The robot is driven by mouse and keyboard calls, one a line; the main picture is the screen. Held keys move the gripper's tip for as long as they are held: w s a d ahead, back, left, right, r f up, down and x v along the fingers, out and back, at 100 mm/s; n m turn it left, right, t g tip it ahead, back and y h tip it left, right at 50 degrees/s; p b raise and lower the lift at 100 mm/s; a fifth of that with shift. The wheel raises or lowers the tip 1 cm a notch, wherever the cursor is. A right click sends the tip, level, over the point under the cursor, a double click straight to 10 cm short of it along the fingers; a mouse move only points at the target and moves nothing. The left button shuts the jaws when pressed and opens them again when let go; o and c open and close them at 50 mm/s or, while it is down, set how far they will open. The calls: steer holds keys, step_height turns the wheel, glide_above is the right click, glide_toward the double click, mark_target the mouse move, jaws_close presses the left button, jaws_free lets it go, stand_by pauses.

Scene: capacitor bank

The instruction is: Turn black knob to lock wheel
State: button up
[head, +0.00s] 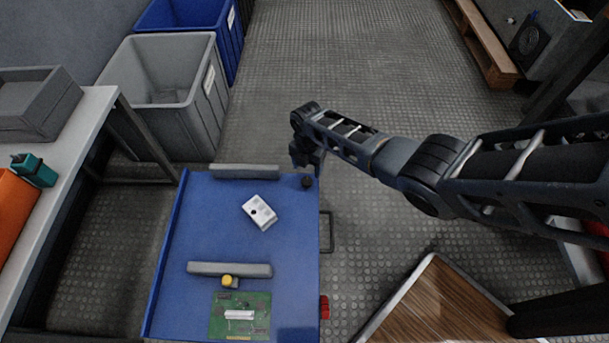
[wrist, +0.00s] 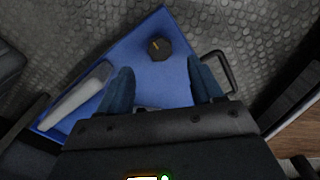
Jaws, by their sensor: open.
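The black knob (head: 307,182) sits at the far right corner of the blue cart top (head: 190,235). In the wrist view the knob (wrist: 159,48) is dark and faceted, with a small yellowish mark on its top. My gripper (head: 303,160) is near that corner in the head view, close to the knob. In the wrist view my gripper (wrist: 163,80) is open, its two fingers spread on either side with the knob beyond and between their tips. Nothing is held. The wheel is not visible in either view.
A grey bar (head: 245,171) lies along the cart's far edge. A white block (head: 260,212), another grey bar (head: 229,270) and a green circuit board (head: 240,317) are on the cart. A handle (head: 327,232) sticks out at its right. Grey and blue bins stand behind.

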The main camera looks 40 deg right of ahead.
mark_target(307, 180)
step_height(307, 180, down, 6)
steer(key=b, duration=0.3)
steer(key=shift+f+b, duration=0.2)
steer(key=shift+b, duration=0.15)
steer(key=c, duration=1.1)
